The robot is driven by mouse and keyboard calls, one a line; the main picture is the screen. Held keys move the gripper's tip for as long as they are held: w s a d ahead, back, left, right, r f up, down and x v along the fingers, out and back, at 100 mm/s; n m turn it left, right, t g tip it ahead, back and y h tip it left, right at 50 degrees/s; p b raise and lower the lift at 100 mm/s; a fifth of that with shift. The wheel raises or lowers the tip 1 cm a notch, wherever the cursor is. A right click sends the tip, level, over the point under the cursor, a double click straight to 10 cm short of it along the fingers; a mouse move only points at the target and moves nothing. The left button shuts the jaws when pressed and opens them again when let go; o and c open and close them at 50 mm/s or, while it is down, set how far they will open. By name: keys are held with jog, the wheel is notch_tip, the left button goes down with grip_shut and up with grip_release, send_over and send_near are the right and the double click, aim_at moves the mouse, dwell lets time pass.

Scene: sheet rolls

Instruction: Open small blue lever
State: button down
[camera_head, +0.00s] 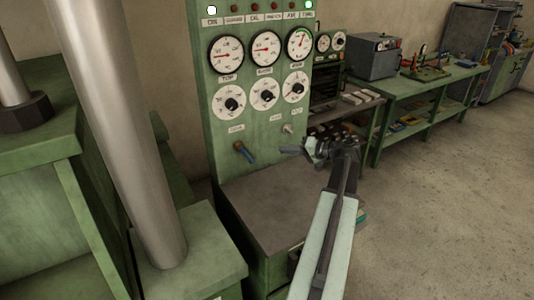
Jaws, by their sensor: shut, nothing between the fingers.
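The small blue lever (249,156) sits low on the front of the green control panel (258,172). It has a reddish-brown knob at its upper left end and slants down to the right. My gripper (291,150) is to the right of the lever and apart from it in the picture. Its dark fingers point left, toward the panel, and are shut and empty. How far the fingers are from the panel in depth is hard to tell.
Gauges and dials (265,95) fill the panel above the lever, with a small pale knob (287,128) to its right. A flat dark ledge (270,190) juts out below. A thick metal column (125,130) stands at left. Green workbenches (425,95) line the back right; floor at right is clear.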

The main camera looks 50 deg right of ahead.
jog(key=b, duration=0.3)
send_near(247, 155)
jog(key=w+d+f, duration=0.2)
jog(key=w+d, duration=0.2)
jog(key=w, duration=0.1)
jog(key=shift+w+a+f+b, duration=0.3)
jog(key=shift+w+a+f, duration=0.05)
jog(key=shift+a, duration=0.35)
jog(key=shift+w+a+f+b, duration=0.3)
jog(key=shift+w+a, duration=0.1)
jog(key=shift+a, duration=0.3)
